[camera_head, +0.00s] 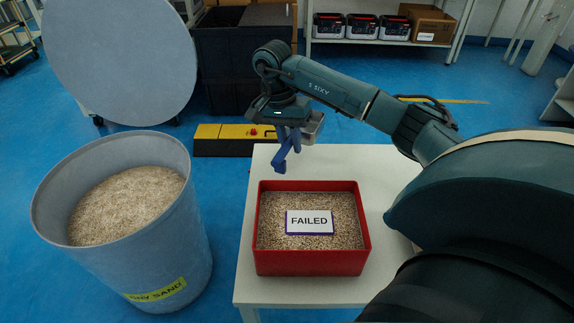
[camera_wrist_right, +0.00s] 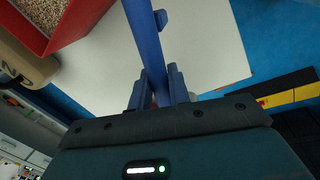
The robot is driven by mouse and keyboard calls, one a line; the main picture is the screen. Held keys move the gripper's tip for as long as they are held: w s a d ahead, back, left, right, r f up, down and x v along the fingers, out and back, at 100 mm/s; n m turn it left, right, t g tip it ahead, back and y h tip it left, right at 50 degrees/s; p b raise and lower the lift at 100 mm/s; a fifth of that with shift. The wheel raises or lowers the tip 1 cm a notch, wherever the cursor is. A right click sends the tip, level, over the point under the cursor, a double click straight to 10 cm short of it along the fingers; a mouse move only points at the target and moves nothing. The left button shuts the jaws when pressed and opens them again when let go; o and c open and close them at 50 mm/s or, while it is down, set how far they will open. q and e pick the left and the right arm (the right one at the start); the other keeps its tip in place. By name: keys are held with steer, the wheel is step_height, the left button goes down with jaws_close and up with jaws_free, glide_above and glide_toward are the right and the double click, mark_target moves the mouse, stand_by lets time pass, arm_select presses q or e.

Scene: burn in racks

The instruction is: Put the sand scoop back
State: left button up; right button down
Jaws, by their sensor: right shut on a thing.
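The sand scoop (camera_head: 285,153) is blue and hangs from my right gripper (camera_head: 291,128), in the air by the back left part of the white table. In the right wrist view my right gripper (camera_wrist_right: 160,88) is shut on the scoop's long blue shaft (camera_wrist_right: 147,45); the scoop's far end is out of that view. A grey drum (camera_head: 205,235) labelled as dry sand stands open at the left, with sand (camera_head: 125,200) inside. My left gripper is not in view.
A red box (camera_head: 263,258) of sand-like grains stands on the white table (camera_head: 265,163); a "FAILED" sign (camera_head: 309,222) lies in it. A large round grey lid (camera_head: 120,60) stands behind the drum. A yellow-and-black case (camera_head: 222,140) lies on the blue floor behind.

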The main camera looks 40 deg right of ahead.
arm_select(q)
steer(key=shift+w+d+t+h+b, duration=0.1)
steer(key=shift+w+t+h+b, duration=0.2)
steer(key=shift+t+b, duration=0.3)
arm_select(e)
steer(key=shift+f, duration=3.2)
steer(key=shift+f, duration=0.1)
steer(key=c, duration=1.3)
jaws_free()
arm_select(q)
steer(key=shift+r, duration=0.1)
steer(key=p, duration=0.1)
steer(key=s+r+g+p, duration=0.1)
steer(key=p, duration=0.1)
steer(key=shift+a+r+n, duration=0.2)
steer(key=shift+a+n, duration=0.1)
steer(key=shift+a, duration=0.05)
arm_select(e)
steer(key=r, duration=0.4)
steer(key=w+r, duration=0.1)
steer(key=r, duration=0.3)
steer(key=w+a+r, duration=0.1)
steer(key=r, duration=0.3)
